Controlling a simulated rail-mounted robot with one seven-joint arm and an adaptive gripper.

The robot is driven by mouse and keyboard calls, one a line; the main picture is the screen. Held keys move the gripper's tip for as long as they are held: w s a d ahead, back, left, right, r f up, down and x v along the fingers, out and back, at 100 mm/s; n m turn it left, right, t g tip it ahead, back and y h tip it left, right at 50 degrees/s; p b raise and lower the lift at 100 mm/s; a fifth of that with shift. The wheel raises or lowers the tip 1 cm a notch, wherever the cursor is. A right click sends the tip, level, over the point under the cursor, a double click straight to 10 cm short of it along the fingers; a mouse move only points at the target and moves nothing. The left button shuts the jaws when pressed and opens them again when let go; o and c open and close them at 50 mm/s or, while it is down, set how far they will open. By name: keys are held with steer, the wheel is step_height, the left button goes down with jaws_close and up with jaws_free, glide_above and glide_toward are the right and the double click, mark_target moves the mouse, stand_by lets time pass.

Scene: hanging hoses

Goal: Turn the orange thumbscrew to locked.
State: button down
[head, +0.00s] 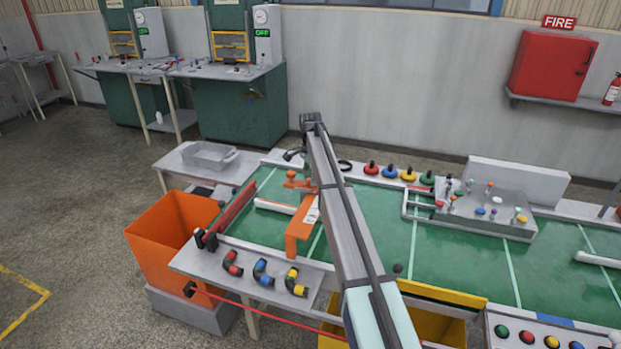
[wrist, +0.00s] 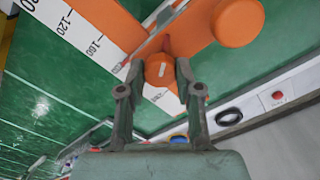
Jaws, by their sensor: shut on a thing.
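The orange thumbscrew (wrist: 160,68) sits between the two fingertips of my gripper (wrist: 161,80) in the wrist view, with a finger against each side. My gripper is shut on it. Its lock mark is too small to read. The thumbscrew joins an orange bar (wrist: 112,22) that lies across a white scale (wrist: 85,38) with black numbers. A larger orange round knob (wrist: 240,20) is close by at the upper right.
An orange bin (head: 172,232) stands left of the bench. Red, blue and yellow elbow pieces (head: 262,270) lie on the front ledge. A grey fixture with colored knobs (head: 487,208) is to the right. Colored caps (head: 390,172) line the back edge. The middle green surface is mostly clear.

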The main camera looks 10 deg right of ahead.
steer(key=shift+m, duration=0.6)
steer(key=c, duration=0.8)
jaws_free()
step_height(320, 180, up, 12)
